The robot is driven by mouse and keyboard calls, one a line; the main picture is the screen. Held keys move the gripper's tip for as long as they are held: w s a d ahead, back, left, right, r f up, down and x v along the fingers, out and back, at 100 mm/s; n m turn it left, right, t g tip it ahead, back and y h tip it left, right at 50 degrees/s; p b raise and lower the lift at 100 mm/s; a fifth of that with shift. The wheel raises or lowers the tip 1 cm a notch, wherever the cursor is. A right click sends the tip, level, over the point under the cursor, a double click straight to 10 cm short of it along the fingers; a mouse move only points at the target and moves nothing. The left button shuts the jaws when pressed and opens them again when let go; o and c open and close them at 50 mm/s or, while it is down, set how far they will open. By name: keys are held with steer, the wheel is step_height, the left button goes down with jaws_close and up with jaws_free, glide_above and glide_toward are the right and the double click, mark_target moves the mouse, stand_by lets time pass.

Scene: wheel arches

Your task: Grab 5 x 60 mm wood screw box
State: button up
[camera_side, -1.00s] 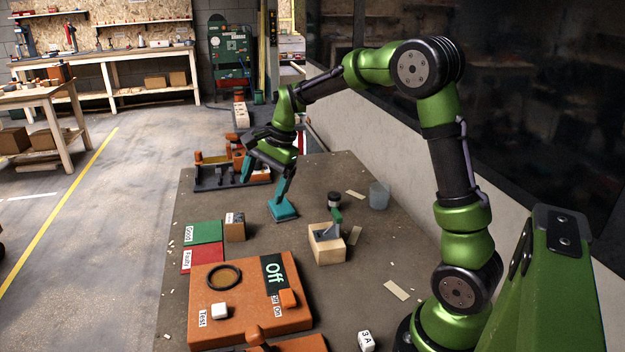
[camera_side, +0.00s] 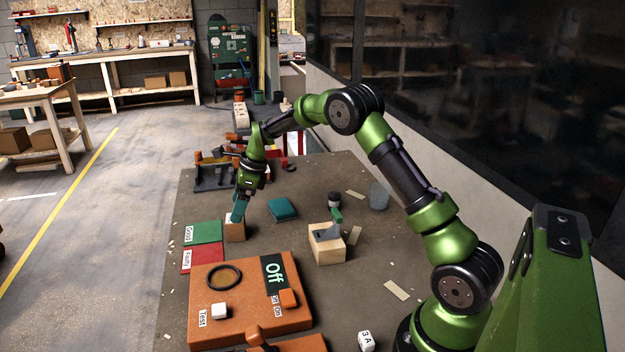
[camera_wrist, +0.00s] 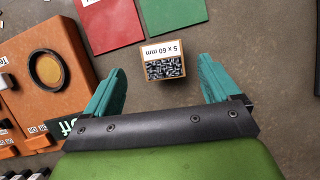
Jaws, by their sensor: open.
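The screw box (camera_wrist: 164,62) is a small brown box filled with dark screws, with a white label reading "5 x 60 mm". In the wrist view it lies ahead of and roughly between the two teal fingertips. In the side view the box (camera_side: 235,232) stands beside the green pad, partly covered by the fingers. My gripper (camera_wrist: 160,80) is open and empty, with a finger out to each side of the box. In the side view my gripper (camera_side: 238,210) points down over the box. I cannot tell its exact height above the box.
A green "Good" pad (camera_side: 206,232) and a red "Faulty" pad (camera_side: 202,259) lie left of the box. An orange tester (camera_side: 240,317) is in front. A teal block (camera_side: 282,209) and a wooden block plane (camera_side: 327,245) lie to the right.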

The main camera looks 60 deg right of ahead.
mark_target(233, 225)
steer(key=x, duration=0.2)
steer(key=shift+w+f, duration=0.1)
steer(key=shift+f, duration=0.2)
steer(key=x, duration=0.5)
steer(key=shift+d+f, duration=0.15)
steer(key=shift+d, duration=0.1)
steer(key=c, duration=1.2)
